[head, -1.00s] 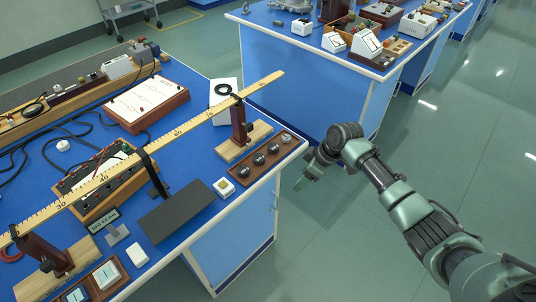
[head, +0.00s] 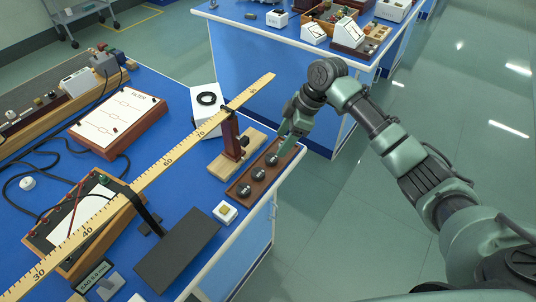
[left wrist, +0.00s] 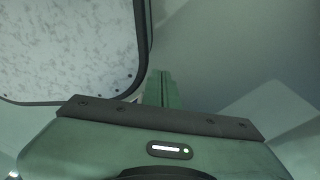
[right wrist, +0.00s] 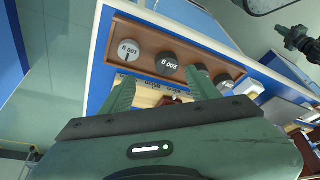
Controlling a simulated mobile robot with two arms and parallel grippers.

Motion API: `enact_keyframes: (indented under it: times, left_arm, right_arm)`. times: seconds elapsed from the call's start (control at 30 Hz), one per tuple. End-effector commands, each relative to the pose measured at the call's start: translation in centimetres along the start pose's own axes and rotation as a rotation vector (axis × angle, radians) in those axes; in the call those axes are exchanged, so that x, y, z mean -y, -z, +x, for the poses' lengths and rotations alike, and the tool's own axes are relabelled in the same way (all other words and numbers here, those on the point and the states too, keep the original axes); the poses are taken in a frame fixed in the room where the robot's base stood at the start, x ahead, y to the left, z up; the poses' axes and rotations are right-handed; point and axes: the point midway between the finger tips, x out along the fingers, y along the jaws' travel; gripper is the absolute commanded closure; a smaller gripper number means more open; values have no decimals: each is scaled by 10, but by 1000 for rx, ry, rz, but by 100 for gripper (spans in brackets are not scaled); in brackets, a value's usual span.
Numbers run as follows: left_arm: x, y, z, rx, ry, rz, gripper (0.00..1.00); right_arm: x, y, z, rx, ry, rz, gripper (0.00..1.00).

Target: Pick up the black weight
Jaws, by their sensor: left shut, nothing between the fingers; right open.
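Several dark round weights sit in a row in a brown wooden tray (head: 235,192) at the bench's front right corner. In the head view one dark weight (head: 258,174) is near the middle of the row. In the right wrist view, a grey weight (right wrist: 130,50) is marked 100 g and a darker one (right wrist: 167,65) 200 g; others lie partly behind a finger. My right gripper (head: 284,140) is open over the tray's far end, fingers apart and empty (right wrist: 162,88). My left gripper (left wrist: 160,88) is shut and empty, away from the bench.
A long wooden ruler (head: 165,160) spans the bench on stands; its right stand (head: 230,140) rises beside the tray. A dark plate (head: 178,250) and a small white block (head: 225,212) lie left of the tray. Another bench (head: 330,90) stands behind.

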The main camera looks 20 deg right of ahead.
Motion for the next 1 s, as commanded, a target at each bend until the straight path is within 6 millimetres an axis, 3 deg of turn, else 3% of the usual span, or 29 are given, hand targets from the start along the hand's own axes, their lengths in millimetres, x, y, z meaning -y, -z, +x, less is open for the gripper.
enact_keyframes:
  times: [0.3, 0.5, 0.73, 0.77, 0.97, 1.0]
  left_arm:
    - [-11, -22, -15, 32, -13, 0, 100]
    - [-12, -16, -16, 25, -15, 1, 100]
    - [-11, -5, -15, 9, -13, 1, 100]
    - [-10, -5, -15, 9, -13, 1, 100]
    - [-10, -5, -15, 9, -13, 1, 100]
    - [-10, -6, -15, 9, -12, 1, 100]
  right_arm:
    - [8, 7, 40, 1, 3, 2, 39]
    - [8, 7, 63, 1, -1, 3, 39]
    - [8, 6, 66, 1, -2, 2, 39]
    - [8, 6, 66, 1, -2, 2, 42]
    - [8, 6, 65, 1, -2, 3, 97]
    - [8, 6, 65, 1, -2, 3, 100]
